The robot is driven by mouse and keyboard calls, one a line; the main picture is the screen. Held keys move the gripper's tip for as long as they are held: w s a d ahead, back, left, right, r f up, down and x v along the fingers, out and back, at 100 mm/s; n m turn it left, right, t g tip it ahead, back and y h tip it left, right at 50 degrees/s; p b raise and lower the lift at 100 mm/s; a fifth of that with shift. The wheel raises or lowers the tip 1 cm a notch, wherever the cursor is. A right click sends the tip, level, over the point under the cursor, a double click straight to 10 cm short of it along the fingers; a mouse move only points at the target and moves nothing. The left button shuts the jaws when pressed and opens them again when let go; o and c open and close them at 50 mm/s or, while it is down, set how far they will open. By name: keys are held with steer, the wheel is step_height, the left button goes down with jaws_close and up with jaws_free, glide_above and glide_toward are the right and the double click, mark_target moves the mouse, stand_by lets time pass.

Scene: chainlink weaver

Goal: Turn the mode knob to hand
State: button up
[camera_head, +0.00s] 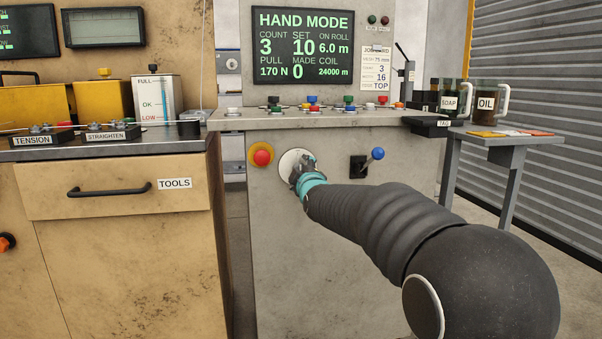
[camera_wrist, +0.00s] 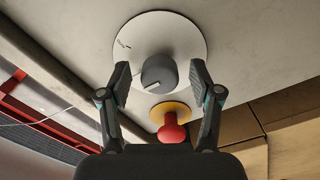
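The mode knob (camera_wrist: 158,72) is a grey round knob with a white pointer line, on a white dial plate (camera_wrist: 185,35). In the wrist view the line points to the lower left; the small print on the dial is unreadable. My gripper (camera_wrist: 161,80) is open, with one finger on each side of the knob and a visible gap at both sides. In the head view my gripper (camera_head: 306,172) hides the knob and part of the dial plate (camera_head: 287,163). The screen (camera_head: 303,47) above reads HAND MODE.
A red emergency-style button (camera_head: 262,157) on a yellow base sits just left of the dial. A blue-balled lever (camera_head: 377,154) is to its right. A panel ledge (camera_head: 320,121) with several coloured buttons is above. A wooden tool cabinet (camera_head: 120,260) stands at left.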

steer(key=v, duration=1.2)
stand_by(0.3)
